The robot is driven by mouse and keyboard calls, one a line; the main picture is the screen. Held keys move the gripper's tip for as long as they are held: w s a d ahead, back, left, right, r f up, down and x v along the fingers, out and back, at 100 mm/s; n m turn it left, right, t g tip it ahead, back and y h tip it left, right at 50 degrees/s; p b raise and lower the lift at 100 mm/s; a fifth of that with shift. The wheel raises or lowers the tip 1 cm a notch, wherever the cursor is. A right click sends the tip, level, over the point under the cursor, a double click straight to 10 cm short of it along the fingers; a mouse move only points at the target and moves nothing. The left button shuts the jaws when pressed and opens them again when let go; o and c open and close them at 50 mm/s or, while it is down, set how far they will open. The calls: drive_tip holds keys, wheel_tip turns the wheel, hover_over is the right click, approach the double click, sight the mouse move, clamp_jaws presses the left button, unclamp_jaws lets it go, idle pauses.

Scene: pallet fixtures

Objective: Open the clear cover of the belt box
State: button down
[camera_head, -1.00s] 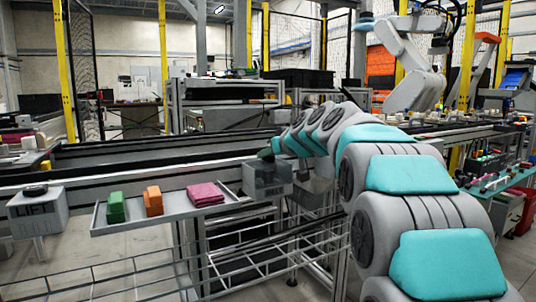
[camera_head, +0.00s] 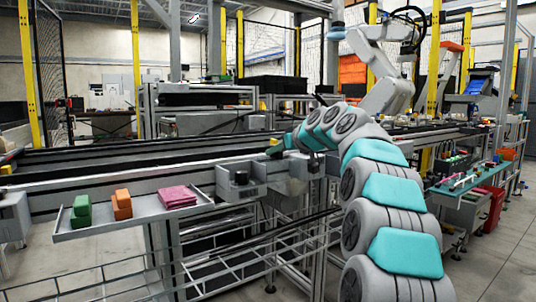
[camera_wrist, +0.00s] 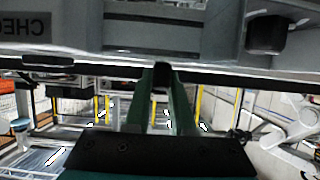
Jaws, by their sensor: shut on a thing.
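The grey belt box (camera_head: 228,192) stands at the right end of the tray shelf in the head view. A black knob (camera_head: 241,178) shows plainly in it. In the wrist view a grey box face with part of a label (camera_wrist: 30,25) and a black knob (camera_wrist: 267,35) are near the top. My gripper (camera_head: 275,152) is just above and behind the box's right side. In the wrist view my gripper's green fingers (camera_wrist: 161,88) are shut on a small dark piece (camera_wrist: 161,76), apparently the clear cover's edge or handle. The clear cover itself is hard to make out.
A shelf (camera_head: 130,222) left of the box holds green blocks (camera_head: 81,212), orange blocks (camera_head: 122,204) and a folded pink cloth (camera_head: 177,196). Conveyor rails run behind. A wire rack (camera_head: 180,265) is below.

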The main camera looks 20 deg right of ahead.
drive_tip(key=shift+d, duration=0.1)
drive_tip(key=c, duration=0.8)
unclamp_jaws()
drive_tip(key=shift+o, duration=0.2)
drive_tip(key=v, duration=0.7)
drive_tip(key=shift+s, duration=0.4)
drive_tip(key=shift+d+r, duration=0.15)
